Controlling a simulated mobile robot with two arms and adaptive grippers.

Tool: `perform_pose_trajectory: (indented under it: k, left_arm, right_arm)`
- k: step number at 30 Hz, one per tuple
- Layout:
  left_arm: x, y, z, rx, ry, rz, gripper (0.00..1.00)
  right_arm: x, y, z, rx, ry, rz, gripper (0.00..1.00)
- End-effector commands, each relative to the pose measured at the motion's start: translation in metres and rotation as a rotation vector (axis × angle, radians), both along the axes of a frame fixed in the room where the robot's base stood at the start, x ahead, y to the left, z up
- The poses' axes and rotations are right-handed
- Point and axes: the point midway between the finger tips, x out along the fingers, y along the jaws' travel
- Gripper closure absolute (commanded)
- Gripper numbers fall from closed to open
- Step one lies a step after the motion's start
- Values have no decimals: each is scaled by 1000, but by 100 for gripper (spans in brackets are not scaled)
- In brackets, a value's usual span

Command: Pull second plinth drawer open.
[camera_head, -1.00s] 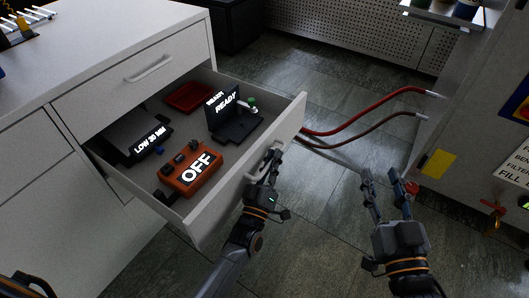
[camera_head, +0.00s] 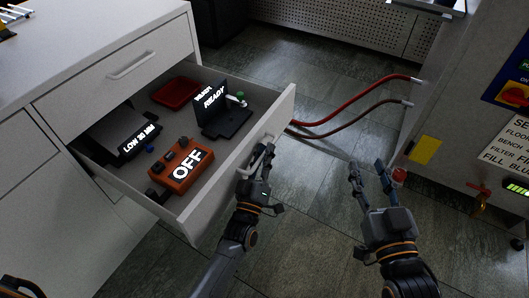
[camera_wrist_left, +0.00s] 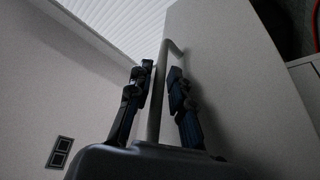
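The open plinth drawer (camera_head: 205,215) is the second one down in the white cabinet, below a shut top drawer (camera_head: 120,68). It stands far out, and its inside shows. Its bar handle (camera_head: 261,150) is on the front panel and also shows in the left wrist view (camera_wrist_left: 159,90). My left gripper (camera_head: 255,160) is at this handle, with one finger on each side of the bar. In the left wrist view, its fingers (camera_wrist_left: 160,85) stand apart with small gaps to the bar. My right gripper (camera_head: 367,172) is open and empty, over the floor to the right.
The drawer holds an orange OFF box (camera_head: 182,166), a dark READY device (camera_head: 222,115), a LOW device (camera_head: 125,140) and a red tray (camera_head: 176,91). Red hoses (camera_head: 350,100) run to a machine (camera_head: 455,130) at right. Bare floor (camera_head: 310,225) lies between.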

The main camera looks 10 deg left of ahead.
Motion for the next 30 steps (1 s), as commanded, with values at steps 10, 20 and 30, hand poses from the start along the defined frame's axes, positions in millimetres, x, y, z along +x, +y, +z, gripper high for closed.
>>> perform_pose_trajectory:
  k: [10,20,30]
  left_arm:
    - [-60,6,-22,2,6,-2,80]
    - [-107,11,-37,1,3,-1,80]
    - [-111,12,-38,1,2,-1,80]
  right_arm:
    - [0,0,0,0,0,0,60]
    - [0,0,0,0,-1,0,60]
    - [0,0,1,0,-1,0,60]
